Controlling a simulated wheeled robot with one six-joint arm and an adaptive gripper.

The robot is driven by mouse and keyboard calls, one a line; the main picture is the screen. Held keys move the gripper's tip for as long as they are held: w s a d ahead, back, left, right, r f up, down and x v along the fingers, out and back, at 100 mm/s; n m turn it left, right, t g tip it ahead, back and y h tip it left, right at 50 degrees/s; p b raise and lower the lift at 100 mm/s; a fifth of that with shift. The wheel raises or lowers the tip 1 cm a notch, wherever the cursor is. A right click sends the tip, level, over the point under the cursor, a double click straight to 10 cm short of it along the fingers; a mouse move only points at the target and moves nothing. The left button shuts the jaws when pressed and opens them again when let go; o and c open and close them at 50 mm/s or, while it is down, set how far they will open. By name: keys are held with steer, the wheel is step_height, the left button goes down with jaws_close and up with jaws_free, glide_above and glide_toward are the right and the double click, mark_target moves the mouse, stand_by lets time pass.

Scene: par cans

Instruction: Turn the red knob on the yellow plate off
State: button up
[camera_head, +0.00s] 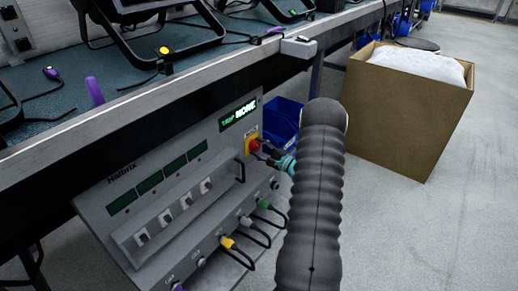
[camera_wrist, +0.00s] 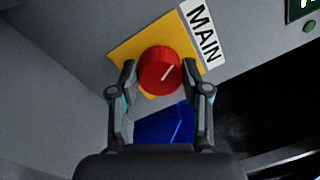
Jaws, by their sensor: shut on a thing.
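The red knob (camera_wrist: 160,72) sits on a yellow plate (camera_wrist: 125,50) beside a white label reading MAIN (camera_wrist: 203,31). My arm hides part of that area.
The grey panel (camera_head: 125,195) has a handle, small switches, green displays and plugged cables below the knob. A lit display (camera_head: 238,114) reads TRIP NONE. A workbench edge (camera_head: 180,92) overhangs it. A blue bin (camera_head: 283,118) and a cardboard box (camera_head: 395,120) stand to the right.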

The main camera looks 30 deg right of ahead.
steer(key=shift+n, duration=1.8)
steer(key=shift+f, duration=0.1)
steer(key=o, duration=1.2)
steer(key=shift+c, duration=0.2)
steer(key=v, duration=1.1)
steer(key=shift+s+d, duration=0.25)
steer(key=shift+s, duration=0.15)
